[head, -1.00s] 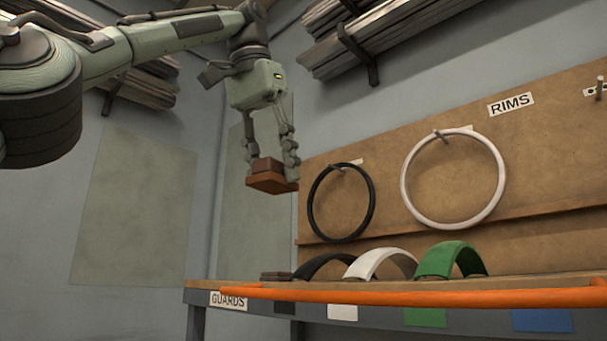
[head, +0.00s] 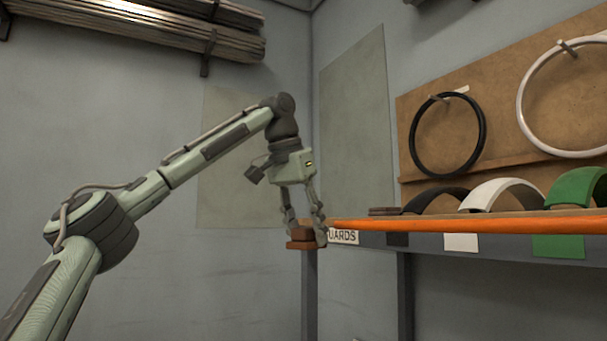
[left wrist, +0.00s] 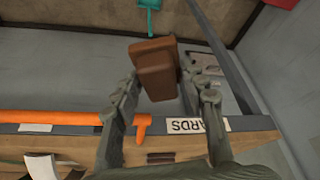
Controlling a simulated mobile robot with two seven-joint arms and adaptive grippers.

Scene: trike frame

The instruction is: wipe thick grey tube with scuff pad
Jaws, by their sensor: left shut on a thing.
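The scuff pad (head: 302,243) is a brown block with a wider reddish-brown base. My left gripper (head: 305,231) is shut on its upper block and holds it in the air, close to the bench's left end in the picture. In the left wrist view the pad (left wrist: 157,70) sits between the two fingers, with floor beyond it. I cannot make out a thick grey tube in either view now. An orange tube (head: 470,226) runs along the bench's front edge. My right gripper is not in view.
The bench (head: 405,240) carries black, white (head: 503,194) and green (head: 578,188) guards and a small dark brown block (head: 383,211). A black rim (head: 413,133) and a white rim hang on the board behind. Left of the bench is open floor and wall.

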